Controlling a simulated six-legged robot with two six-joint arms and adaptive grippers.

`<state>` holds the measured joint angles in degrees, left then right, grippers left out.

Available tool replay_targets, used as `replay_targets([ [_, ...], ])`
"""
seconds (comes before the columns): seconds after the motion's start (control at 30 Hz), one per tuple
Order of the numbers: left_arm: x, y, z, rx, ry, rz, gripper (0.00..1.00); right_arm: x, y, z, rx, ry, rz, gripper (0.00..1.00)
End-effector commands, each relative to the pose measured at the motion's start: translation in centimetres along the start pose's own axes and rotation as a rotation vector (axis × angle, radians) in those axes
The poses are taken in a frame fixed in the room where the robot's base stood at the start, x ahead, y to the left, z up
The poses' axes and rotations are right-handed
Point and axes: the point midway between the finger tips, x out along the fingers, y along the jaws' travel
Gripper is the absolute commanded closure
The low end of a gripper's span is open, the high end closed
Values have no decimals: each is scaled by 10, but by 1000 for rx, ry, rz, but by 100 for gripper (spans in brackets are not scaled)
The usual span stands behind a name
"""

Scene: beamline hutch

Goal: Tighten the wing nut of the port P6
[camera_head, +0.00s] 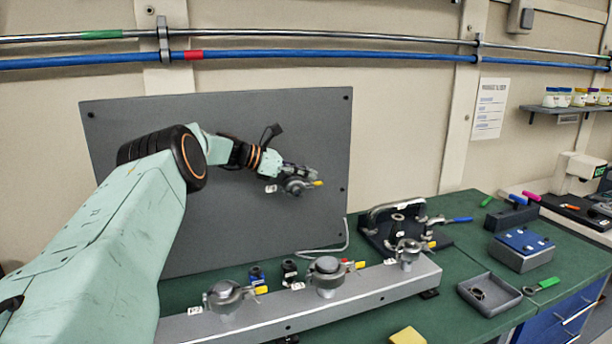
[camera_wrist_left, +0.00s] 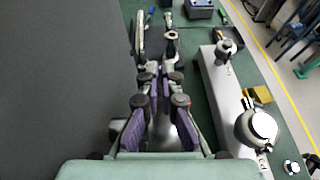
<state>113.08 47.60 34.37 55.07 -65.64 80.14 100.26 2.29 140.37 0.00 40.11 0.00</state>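A grey clamped port (camera_head: 297,186) with a yellow-tipped wing nut (camera_head: 318,183) and a small label is on the upright dark panel. My left gripper (camera_head: 292,172) is right at this port, overlapping it in the head view, so contact cannot be told. In the left wrist view its purple-padded fingers (camera_wrist_left: 160,70) stand apart with a narrow gap and nothing clearly held. Three similar clamped ports stand on the bench rail: left (camera_head: 222,297), middle (camera_head: 326,273) and right (camera_head: 408,252). The labels are too small to read, so I cannot tell which is P6.
The grey panel (camera_head: 215,240) stands behind my arm. On the green bench are a bracket with a curved grey handle (camera_head: 398,212), a grey tray (camera_head: 489,307), a blue-topped box (camera_head: 522,247) and a yellow block (camera_head: 407,337). Pipes (camera_head: 330,56) run along the wall.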

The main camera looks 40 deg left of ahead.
Motion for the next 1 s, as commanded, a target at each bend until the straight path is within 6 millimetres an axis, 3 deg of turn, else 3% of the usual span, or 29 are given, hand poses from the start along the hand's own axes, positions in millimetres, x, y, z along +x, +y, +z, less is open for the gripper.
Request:
replay_targets([
  [0.07, -1, 1, -2, -1, 3, 2, 100, 0, 0, 0, 0, 0, 0, 55],
  [0.1, -1, 1, -2, -1, 3, 2, 94, 0, 0, 0, 0, 0, 0, 55],
  [0.33, 0, 0, -1, -1, 2, 0, 74, 0, 0, 0, 0, 0, 0, 55],
  [0.67, -1, 0, 2, 1, 0, -1, 74, 0, 0, 0, 0, 0, 0, 55],
  [1.0, -22, 0, 52, 4, -2, 0, 74, 0, 0, 0, 0, 0, 0, 55],
])
